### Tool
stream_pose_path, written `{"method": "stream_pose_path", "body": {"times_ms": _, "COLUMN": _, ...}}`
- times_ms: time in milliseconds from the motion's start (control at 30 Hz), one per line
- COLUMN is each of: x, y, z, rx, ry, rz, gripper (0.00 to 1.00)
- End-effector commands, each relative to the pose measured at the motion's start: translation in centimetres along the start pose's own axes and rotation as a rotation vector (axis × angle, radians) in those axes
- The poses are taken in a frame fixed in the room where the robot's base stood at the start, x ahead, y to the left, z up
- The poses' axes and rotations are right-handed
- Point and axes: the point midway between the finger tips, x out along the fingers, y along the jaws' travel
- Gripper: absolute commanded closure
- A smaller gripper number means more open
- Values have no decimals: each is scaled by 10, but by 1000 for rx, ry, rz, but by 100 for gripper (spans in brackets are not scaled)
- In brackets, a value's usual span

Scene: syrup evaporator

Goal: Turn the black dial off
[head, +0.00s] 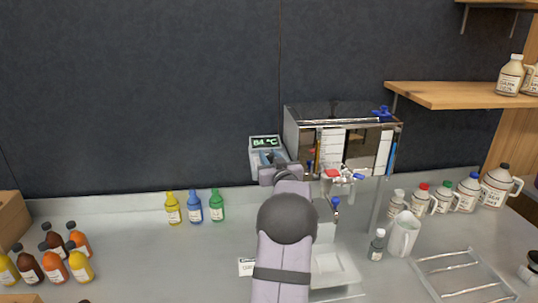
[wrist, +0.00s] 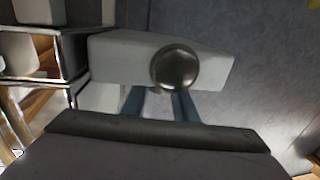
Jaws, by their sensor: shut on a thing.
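The black dial (wrist: 175,67) shows in the wrist view as a dark round knob on the face of a pale control box (wrist: 120,62). My gripper (wrist: 161,93) reaches up to the dial with its two blue-grey fingers and is shut on it; the exact contact is partly hidden behind the knob. In the head view the control box (head: 254,158) stands left of the evaporator, with a green display (head: 265,142) reading about 84 °C. There my gripper (head: 267,158) is at the box front, and the dial is hidden by it.
The shiny metal evaporator (head: 300,135) stands right of the box, with red- and blue-handled valves (head: 340,175). Yellow, blue and green bottles (head: 195,207) stand left on the counter. A white pitcher (head: 404,235), jugs and a wire rack (head: 460,275) are at right.

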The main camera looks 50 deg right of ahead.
Motion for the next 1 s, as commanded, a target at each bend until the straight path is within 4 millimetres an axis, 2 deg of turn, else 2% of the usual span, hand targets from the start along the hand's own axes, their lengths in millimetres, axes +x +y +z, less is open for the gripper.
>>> {"method": "stream_pose_path", "body": {"times_ms": 400, "x": 0, "y": 0, "z": -2, "rx": 0, "ry": 4, "rz": -5, "gripper": 96}}
{"method": "stream_pose_path", "body": {"times_ms": 433, "x": 0, "y": 0, "z": -2, "rx": 0, "ry": 5, "rz": -5, "gripper": 69}}
{"method": "stream_pose_path", "body": {"times_ms": 500, "x": 0, "y": 0, "z": -2, "rx": 0, "ry": 4, "rz": -5, "gripper": 55}}
{"method": "stream_pose_path", "body": {"times_ms": 833, "x": -1, "y": 0, "z": -1, "rx": 0, "ry": 3, "rz": -5, "gripper": 55}}
{"method": "stream_pose_path", "body": {"times_ms": 1000, "x": -10, "y": 0, "z": -1, "rx": -1, "ry": 3, "rz": -4, "gripper": 55}}
